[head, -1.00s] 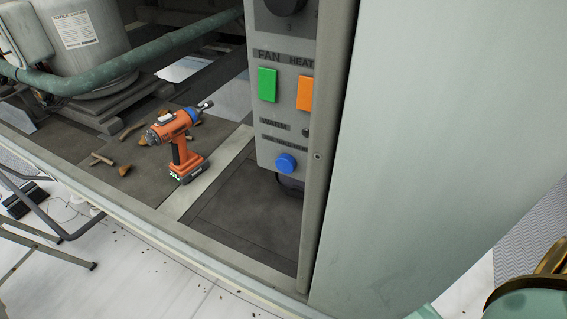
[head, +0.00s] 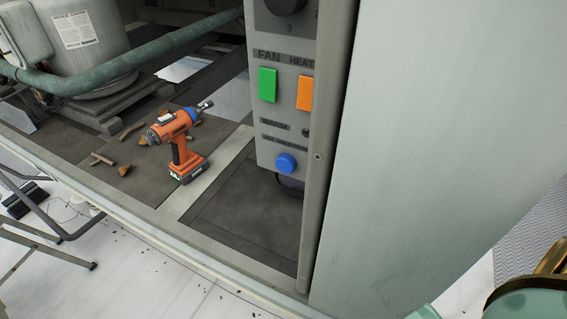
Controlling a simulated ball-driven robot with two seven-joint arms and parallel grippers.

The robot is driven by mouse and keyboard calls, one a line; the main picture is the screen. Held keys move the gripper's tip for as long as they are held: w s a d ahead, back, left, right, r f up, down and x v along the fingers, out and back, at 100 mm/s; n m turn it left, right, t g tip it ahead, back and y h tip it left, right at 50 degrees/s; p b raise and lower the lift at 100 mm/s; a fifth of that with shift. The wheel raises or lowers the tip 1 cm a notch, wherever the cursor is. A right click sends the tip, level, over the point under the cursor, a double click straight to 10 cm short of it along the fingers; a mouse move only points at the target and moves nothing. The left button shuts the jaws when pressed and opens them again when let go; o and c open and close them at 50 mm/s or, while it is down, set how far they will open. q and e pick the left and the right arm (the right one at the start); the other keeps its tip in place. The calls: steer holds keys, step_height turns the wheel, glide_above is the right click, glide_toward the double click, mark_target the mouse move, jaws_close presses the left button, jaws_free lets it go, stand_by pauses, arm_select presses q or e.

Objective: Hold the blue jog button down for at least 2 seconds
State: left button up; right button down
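The blue jog button (head: 286,163) is a round knob low on the grey control panel (head: 283,110). Nothing touches it and it is in plain sight. The panel also carries a green switch (head: 267,84) under the label FAN and an orange switch (head: 305,93) under HEAT. Neither of my grippers shows in the head view. A brass-coloured and green part at the lower right corner seems to be part of my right arm.
An orange cordless driver (head: 178,142) stands on the cooler floor left of the panel, among dry leaves and twigs (head: 103,159). A pale door panel (head: 420,130) fills the right side. A green pipe (head: 130,78) crosses the upper left.

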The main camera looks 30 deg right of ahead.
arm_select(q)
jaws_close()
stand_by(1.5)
